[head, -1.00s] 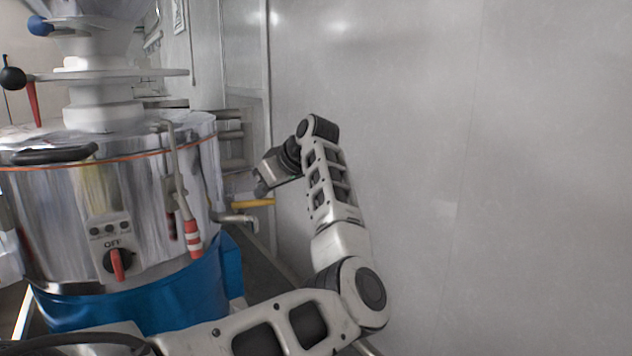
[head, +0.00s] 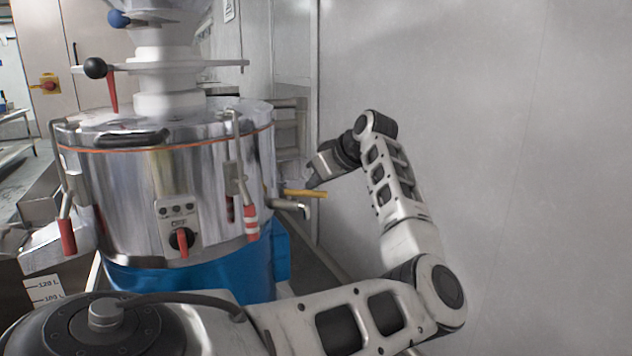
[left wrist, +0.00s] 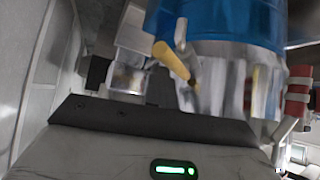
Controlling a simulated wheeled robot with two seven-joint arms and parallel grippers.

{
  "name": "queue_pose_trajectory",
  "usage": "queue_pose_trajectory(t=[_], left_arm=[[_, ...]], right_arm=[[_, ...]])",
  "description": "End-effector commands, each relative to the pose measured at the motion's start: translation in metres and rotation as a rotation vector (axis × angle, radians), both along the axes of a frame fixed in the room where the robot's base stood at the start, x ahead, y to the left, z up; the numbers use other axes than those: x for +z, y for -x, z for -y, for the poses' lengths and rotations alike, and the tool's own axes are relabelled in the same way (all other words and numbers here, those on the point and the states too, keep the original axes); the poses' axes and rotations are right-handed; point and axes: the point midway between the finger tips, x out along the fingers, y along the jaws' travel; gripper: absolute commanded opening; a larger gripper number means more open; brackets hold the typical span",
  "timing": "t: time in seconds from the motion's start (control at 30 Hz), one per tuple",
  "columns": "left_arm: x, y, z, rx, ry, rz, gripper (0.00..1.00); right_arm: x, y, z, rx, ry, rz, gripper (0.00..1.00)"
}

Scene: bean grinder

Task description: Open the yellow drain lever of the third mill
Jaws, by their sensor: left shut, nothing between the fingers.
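The mill (head: 180,190) is a shiny steel drum on a blue base, at the left of the head view. Its yellow drain lever (head: 306,193) sticks out to the right from the drum's side, above a metal spout (head: 290,205). My left gripper (head: 312,184) is at the lever, just above it in the head view; I cannot tell whether they touch. It is shut and empty. In the left wrist view the yellow lever (left wrist: 172,60) lies beyond the dark gripper edge, pointing up and left. My right gripper is not in view.
A grey wall (head: 500,150) fills the right side, close to my left arm. Red-handled clamps (head: 251,222) hang on the drum's side. A control panel with a red knob (head: 182,240) faces front. A bench (head: 20,150) stands at the far left.

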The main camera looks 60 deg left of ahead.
Motion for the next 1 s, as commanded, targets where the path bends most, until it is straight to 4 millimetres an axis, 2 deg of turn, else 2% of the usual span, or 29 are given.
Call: queue_pose_trajectory(t=[0.03,0.33,0.5,0.67,0.7,0.73,1.0], left_arm=[[-0.007,0.001,0.004,0.005,0.025,-0.01,0.0],[-0.004,-0.001,0.002,0.003,0.025,-0.01,0.0],[0.008,-0.01,-0.013,0.0,0.018,-0.007,0.0],[0.018,-0.019,-0.03,-0.002,0.008,-0.005,0.0],[0.016,-0.017,-0.025,-0.001,0.005,0.0,0.0],[0.018,-0.015,-0.022,-0.001,0.005,0.002,0.0],[0.049,0.008,0.001,-0.002,0.002,0.005,0.0]], right_arm=[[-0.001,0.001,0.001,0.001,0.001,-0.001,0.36],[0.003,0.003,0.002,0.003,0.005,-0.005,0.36],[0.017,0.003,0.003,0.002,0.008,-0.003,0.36],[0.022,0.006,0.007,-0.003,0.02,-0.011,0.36],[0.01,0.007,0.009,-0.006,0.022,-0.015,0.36],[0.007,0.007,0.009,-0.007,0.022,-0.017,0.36],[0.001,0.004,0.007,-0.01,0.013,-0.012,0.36]])
